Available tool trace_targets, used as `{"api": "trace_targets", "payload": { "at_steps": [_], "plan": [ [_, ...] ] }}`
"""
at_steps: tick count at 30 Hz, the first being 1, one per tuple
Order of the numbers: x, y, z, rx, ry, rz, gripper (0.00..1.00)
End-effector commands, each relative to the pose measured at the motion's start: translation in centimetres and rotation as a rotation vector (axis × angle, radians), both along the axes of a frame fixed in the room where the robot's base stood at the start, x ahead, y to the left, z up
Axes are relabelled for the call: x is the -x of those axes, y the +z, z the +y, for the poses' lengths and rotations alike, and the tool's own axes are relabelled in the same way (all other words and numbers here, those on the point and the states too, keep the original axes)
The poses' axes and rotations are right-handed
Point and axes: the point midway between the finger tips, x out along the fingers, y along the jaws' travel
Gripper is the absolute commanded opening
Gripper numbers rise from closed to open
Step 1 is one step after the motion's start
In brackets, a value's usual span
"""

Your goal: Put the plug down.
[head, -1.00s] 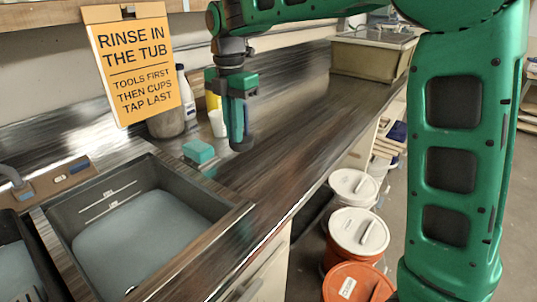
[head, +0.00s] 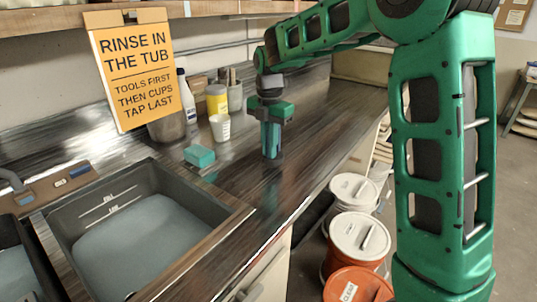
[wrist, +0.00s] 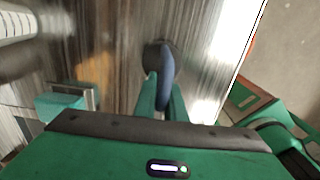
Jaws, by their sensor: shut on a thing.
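The plug (wrist: 166,75), a dark and blue rounded piece, shows in the wrist view between the fingertips of my gripper (wrist: 161,92). My gripper is shut on it. In the head view my gripper (head: 271,150) points straight down over the dark streaked counter (head: 310,150), right of the sink. The plug is hard to make out there, mostly hidden by the fingers. The fingertips are low, close to the counter top. I cannot tell whether the plug touches it.
A teal sponge (head: 199,155) lies left of my gripper. A white cup (head: 220,128), a yellow container (head: 216,98) and a white bottle (head: 187,97) stand behind it. The water-filled tub (head: 150,240) is at front left. Lidded buckets (head: 359,235) stand below the counter's right edge.

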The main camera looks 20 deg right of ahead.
Motion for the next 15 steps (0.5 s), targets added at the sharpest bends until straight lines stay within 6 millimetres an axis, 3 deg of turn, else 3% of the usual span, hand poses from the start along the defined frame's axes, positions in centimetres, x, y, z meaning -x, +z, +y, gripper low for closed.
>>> {"api": "trace_targets", "payload": {
  "at_steps": [4, 15],
  "plan": [
    [0.0, -2.0, 0.0, 0.000, 0.000, 0.001, 0.00],
    [0.0, -2.4, 0.1, 0.000, 0.000, 0.000, 0.00]
  ]
}}
